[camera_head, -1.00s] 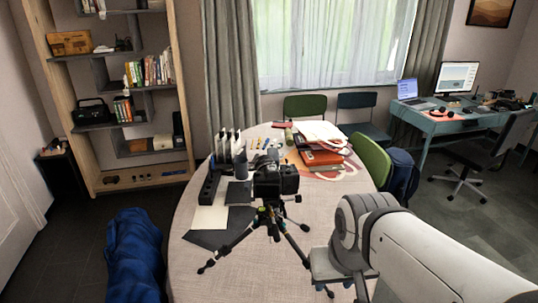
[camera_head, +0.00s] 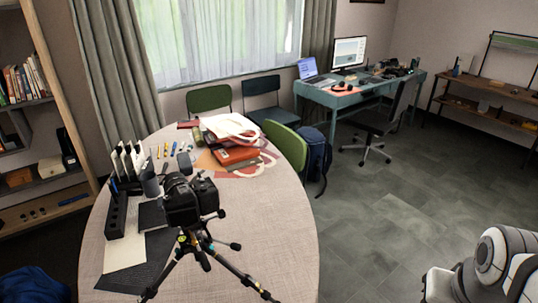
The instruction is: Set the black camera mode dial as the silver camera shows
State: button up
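The black camera (camera_head: 184,203) stands upright on a tripod (camera_head: 192,243) on the round table, left of the picture's middle. Its mode dial is too small to make out. I cannot pick out a silver camera in this view. My arm shows at the lower right, beyond the table's right edge and well apart from the black camera. My gripper's fingers are not visible; the arm runs off the bottom edge.
The round table (camera_head: 285,225) also bears a red book stack (camera_head: 236,155), a dark cup (camera_head: 150,184) and a black power strip (camera_head: 116,213). A green chair (camera_head: 287,146) and a backpack (camera_head: 315,160) stand at its right. Open floor (camera_head: 390,215) lies right of the table.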

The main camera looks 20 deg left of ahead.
aim_at(166, 198)
jog(key=z, duration=0.8)
jog(key=k, duration=1.35)
jog(key=u, duration=1.6)
jog(key=i, duration=1)
